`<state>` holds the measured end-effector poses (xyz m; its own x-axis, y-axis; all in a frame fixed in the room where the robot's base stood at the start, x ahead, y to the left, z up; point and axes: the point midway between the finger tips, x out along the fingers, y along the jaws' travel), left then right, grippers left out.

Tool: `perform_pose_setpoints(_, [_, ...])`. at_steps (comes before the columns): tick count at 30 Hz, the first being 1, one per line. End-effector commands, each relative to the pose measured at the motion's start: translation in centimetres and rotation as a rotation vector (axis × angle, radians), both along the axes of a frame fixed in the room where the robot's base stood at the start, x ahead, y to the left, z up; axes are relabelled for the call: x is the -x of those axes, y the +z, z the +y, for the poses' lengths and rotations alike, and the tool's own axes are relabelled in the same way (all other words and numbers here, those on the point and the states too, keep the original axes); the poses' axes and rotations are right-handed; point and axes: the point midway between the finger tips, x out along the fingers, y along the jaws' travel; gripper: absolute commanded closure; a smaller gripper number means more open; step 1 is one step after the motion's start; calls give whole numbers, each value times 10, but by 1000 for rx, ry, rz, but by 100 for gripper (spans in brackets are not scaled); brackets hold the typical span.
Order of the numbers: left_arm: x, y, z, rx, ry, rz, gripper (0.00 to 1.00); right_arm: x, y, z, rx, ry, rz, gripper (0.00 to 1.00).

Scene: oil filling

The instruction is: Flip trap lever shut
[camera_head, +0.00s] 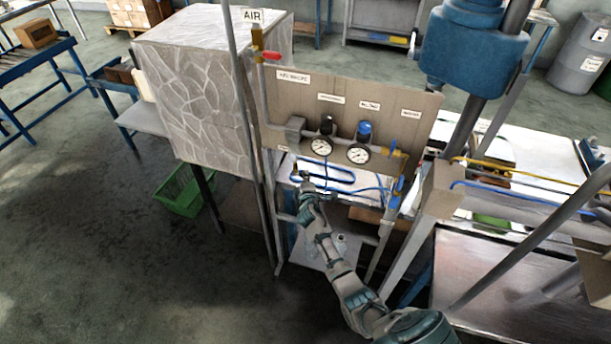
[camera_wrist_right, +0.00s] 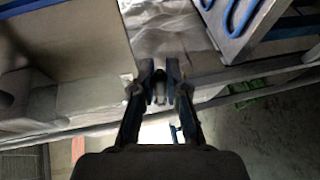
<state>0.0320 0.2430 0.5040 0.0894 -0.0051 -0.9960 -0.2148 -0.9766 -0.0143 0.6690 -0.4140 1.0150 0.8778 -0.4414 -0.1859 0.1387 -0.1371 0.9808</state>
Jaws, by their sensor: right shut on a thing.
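My right gripper (camera_head: 305,190) is below the left part of the air panel, at the low end of a pipe fitting (camera_head: 297,174). In the right wrist view the two dark fingers (camera_wrist_right: 160,78) are close together on a small dark grey part (camera_wrist_right: 160,88), which seems to be the trap lever. The fingers hide most of it, so its angle cannot be told. My left gripper is not in view.
The panel (camera_head: 300,98) carries two round gauges (camera_head: 358,155). A red valve handle (camera_head: 268,56) is at upper left and a blue one (camera_head: 397,190) at right. Blue hose (camera_head: 335,178) loops right of my gripper. A vertical pipe (camera_head: 262,150) stands to the left.

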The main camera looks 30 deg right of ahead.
Motion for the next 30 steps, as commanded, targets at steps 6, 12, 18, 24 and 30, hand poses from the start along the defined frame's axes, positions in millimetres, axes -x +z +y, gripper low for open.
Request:
perform_pose_setpoints(6, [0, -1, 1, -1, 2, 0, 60, 1, -2, -1, 0, -2, 2, 61])
perform_pose_setpoints(12, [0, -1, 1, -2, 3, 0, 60, 1, -1, -1, -1, -1, 0, 61])
perform_pose_setpoints(18, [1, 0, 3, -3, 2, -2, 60, 9, 1, 3, 0, -2, -1, 61])
perform_pose_setpoints(24, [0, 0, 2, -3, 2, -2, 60, 42, 6, 20, -1, 0, 0, 61])
perform_pose_setpoints(30, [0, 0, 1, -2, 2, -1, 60, 80, 14, 39, -3, 0, 1, 61])
